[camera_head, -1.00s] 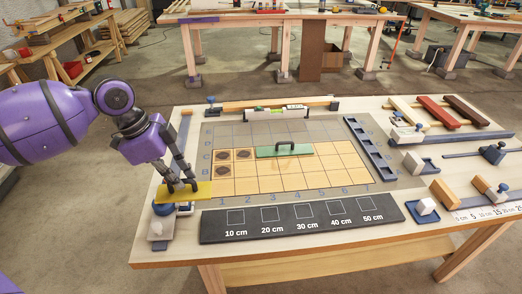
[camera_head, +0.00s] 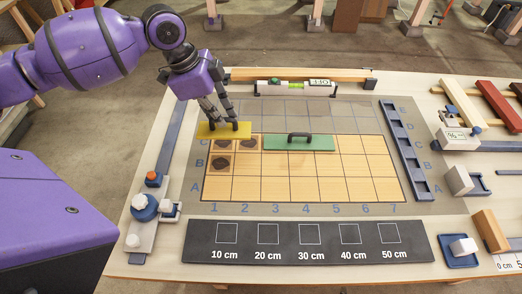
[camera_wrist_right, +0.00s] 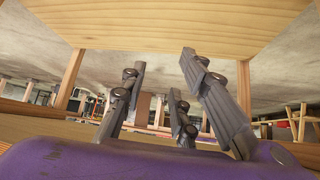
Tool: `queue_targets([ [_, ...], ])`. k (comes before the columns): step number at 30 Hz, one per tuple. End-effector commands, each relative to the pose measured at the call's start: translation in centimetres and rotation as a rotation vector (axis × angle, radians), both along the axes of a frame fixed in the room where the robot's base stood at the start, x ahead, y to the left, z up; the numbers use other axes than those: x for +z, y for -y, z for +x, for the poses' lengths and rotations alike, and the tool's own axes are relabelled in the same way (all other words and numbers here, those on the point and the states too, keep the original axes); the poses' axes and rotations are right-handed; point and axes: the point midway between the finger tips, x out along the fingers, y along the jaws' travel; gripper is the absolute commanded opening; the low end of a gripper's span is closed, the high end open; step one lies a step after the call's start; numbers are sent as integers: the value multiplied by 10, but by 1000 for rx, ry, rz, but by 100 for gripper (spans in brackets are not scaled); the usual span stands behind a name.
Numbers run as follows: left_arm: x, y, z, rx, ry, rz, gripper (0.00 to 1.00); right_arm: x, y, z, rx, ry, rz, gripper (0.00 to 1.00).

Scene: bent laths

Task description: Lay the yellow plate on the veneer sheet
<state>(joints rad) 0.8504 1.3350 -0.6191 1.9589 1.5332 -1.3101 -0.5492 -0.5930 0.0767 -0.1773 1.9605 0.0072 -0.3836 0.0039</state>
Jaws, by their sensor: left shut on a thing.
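The yellow plate (camera_head: 206,131) is held by its handle in my left gripper (camera_head: 229,124). It is over the far left part of the grid, at the far edge of row C near columns 1 and 2; I cannot tell its height. The veneer sheet (camera_head: 330,185) is the pale wood area with grid lines. It has dark patches at B1 (camera_head: 220,162), C1 and C2, the last two partly hidden by the plate. A green plate (camera_head: 272,143) with a dark handle lies along the far side of the sheet. My right gripper (camera_wrist_right: 163,72) is open and empty in the right wrist view.
A black board with size squares (camera_head: 310,241) lies in front. Clamps and wood blocks fill the right side. A wooden surface (camera_wrist_right: 170,25) is above my right gripper.

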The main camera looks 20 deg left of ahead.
Motion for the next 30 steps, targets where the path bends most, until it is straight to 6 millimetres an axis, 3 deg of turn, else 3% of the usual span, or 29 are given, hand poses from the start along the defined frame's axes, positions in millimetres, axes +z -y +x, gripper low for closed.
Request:
queue_targets([
  [1, -2, 16, 0, -8, 5, -6, 0, 2, 0, 0, -1, 0, 1, 28],
  [6, -20, 59, 0, -7, 5, -6, 0, 3, 0, -3, 1, -4, 0, 28],
  [12, -58, 85, 0, -3, 2, -3, 0, 3, 3, -4, 12, -6, -7, 28],
  [23, -84, 106, 0, -3, 2, -1, 0, 7, 2, 1, 15, 3, -7, 28],
  [27, -107, 103, 0, 1, 1, 0, 0, 7, 0, 5, 14, 8, -3, 28],
  [30, -112, 103, 0, -1, 4, -1, 0, 8, -1, 7, 12, 12, -1, 28],
])
